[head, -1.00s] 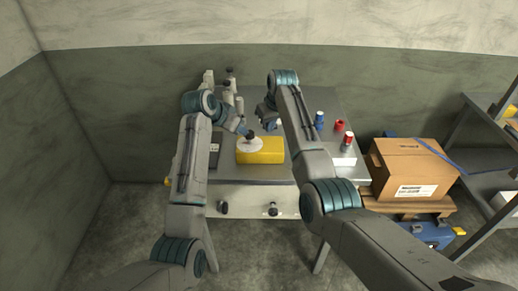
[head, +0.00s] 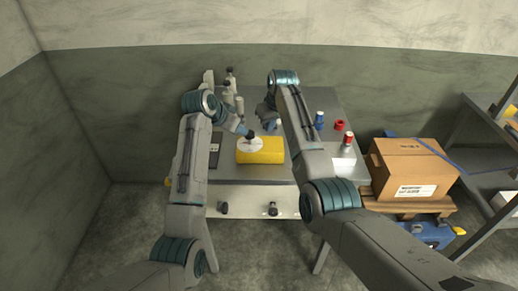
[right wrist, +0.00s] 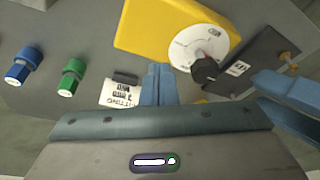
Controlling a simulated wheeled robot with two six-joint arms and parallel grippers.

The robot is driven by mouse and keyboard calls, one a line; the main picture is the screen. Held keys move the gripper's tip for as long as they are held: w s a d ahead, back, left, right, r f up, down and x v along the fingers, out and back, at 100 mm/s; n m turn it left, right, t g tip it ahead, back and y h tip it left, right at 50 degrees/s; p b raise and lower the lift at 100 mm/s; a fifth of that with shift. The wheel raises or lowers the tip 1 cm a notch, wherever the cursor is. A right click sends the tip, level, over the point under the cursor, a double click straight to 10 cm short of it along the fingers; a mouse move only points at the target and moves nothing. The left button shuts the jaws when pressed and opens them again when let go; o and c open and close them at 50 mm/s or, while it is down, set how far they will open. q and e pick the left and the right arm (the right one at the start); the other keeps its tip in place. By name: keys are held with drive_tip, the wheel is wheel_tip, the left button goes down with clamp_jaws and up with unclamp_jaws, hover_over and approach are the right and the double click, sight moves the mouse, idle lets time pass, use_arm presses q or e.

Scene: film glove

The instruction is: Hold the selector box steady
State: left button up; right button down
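The selector box is a yellow block with a white dial disc and a black knob. In the head view the selector box (head: 265,152) lies on the grey table, with the disc toward its left end. In the right wrist view the selector box (right wrist: 150,28) is at the top, just beyond my fingers. My right gripper (right wrist: 210,80) has its blue fingers spread apart with nothing visibly held; in the head view the right gripper (head: 271,124) is behind the box, partly hidden by its arm. My left gripper (head: 241,129) is close by the knob; its fingers are too small to judge.
A dark labelled plate (head: 214,149) lies left of the box. Blue (head: 319,119) and red (head: 339,126) items stand on the table's right side. A cardboard box (head: 410,168) is beside the table. Blue (right wrist: 22,67) and green (right wrist: 70,78) fittings show in the wrist view.

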sight(268, 143)
drive_tip(key=shift+f, duration=0.4)
drive_tip(key=shift+f, duration=0.65)
drive_tip(key=shift+f, duration=0.2)
drive_tip(key=shift+f, duration=0.7)
drive_tip(key=shift+f, duration=0.5)
drive_tip(key=shift+f, duration=0.4)
